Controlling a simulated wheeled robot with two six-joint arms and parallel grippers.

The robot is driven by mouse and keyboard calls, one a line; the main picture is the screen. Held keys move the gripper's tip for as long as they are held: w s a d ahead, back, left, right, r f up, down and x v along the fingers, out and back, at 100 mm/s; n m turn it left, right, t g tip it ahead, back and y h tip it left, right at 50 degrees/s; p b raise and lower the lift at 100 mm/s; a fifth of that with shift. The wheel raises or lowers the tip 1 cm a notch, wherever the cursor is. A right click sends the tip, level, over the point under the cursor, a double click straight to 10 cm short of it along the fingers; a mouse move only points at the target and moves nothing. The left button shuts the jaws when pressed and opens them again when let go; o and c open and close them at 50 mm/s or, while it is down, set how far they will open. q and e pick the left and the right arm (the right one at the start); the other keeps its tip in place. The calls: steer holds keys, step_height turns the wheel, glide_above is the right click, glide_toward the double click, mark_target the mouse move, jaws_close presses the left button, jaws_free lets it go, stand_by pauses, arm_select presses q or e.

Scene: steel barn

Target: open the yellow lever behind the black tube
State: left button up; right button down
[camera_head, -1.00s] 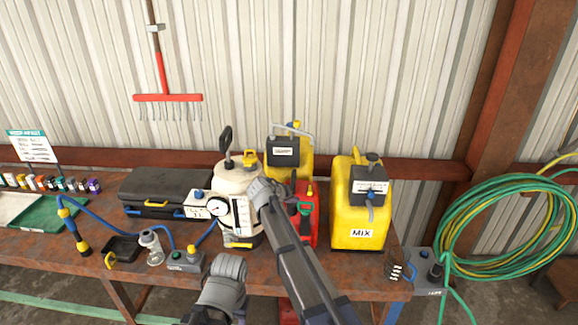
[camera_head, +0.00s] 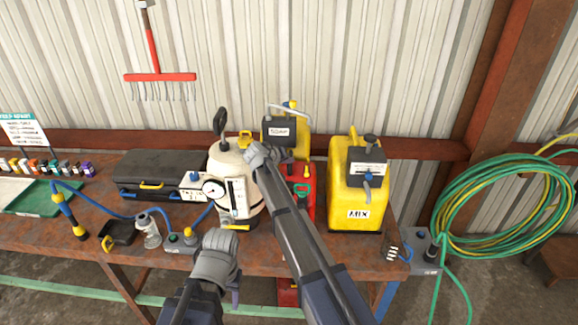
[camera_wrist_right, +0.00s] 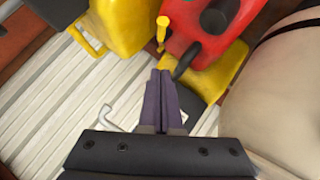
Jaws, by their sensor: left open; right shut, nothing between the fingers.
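A red can (camera_head: 307,208) stands on the bench, partly behind my right arm. A small upright yellow lever (camera_head: 309,170) sits on its top. The right wrist view shows this yellow lever (camera_wrist_right: 161,32) beside a short black tube (camera_wrist_right: 186,58) on the red can (camera_wrist_right: 210,32). My right gripper (camera_wrist_right: 160,72) is shut and empty, its tips just short of the lever and tube; I cannot tell if they touch. In the head view its fingers are hidden. My left gripper (camera_head: 236,292) is open and empty, low at the bench's front edge; its fingers barely show.
A white tank (camera_head: 222,160) with a gauge stands left of the red can. A yellow can (camera_head: 357,190) marked MIX stands right, another yellow can (camera_head: 272,128) behind. A black case (camera_head: 160,172) and small items lie left. A hose coil (camera_head: 500,210) hangs at right.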

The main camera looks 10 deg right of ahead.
mark_target(306, 169)
steer(key=b+x, duration=0.1)
steer(key=x, duration=0.2)
steer(key=s+f+b+x, duration=0.1)
steer(key=b+x, duration=0.3)
steer(key=x, duration=0.1)
steer(key=shift+s+d+f, duration=0.1)
steer(key=shift+d+f, duration=0.2)
steer(key=shift+f, duration=0.1)
steer(key=shift+s+d+f+b, duration=0.1)
steer(key=shift+d+f+b, duration=0.3)
steer(key=shift+b, duration=0.25)
